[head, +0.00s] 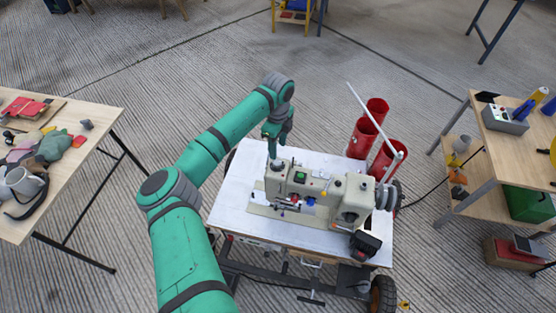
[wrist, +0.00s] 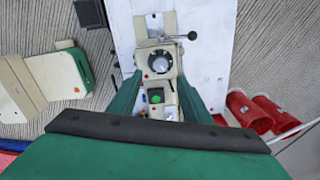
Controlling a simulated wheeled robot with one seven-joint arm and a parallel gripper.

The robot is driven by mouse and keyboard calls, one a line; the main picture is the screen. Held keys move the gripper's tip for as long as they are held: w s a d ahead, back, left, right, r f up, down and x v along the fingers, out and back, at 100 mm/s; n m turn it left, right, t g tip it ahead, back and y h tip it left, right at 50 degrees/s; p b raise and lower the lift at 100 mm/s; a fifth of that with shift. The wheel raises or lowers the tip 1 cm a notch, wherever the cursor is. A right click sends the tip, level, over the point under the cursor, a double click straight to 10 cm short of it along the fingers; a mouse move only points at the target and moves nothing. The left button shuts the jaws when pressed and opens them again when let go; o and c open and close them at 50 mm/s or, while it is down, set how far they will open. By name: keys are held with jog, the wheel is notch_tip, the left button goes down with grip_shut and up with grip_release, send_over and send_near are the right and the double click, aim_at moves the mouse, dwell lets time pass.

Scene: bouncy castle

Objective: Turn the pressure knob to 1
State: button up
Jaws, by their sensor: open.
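The pressure knob (wrist: 158,62) is a round dial with a dark rim and a pale centre on top of the sewing machine head, facing the wrist camera. The cream sewing machine (head: 318,197) stands on a white table top (head: 236,192). My gripper (wrist: 159,78) is open and empty, with one green finger on each side of the machine head. In the wrist view the knob lies between and just beyond the fingertips. In the head view my gripper (head: 272,153) hangs over the machine's left end, where the knob is mostly hidden. The dial numbers are too small to read.
Red cylinders (head: 362,138) and a white rod stand behind the machine at right. A green button (wrist: 156,98) sits near the knob. A lever (wrist: 190,36) sticks out beyond it.

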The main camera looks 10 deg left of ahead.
aim_at(278, 162)
notch_tip(278, 162, down, 9)
jog(key=shift+r, duration=0.1)
dwell(0.3)
jog(key=c, duration=1)
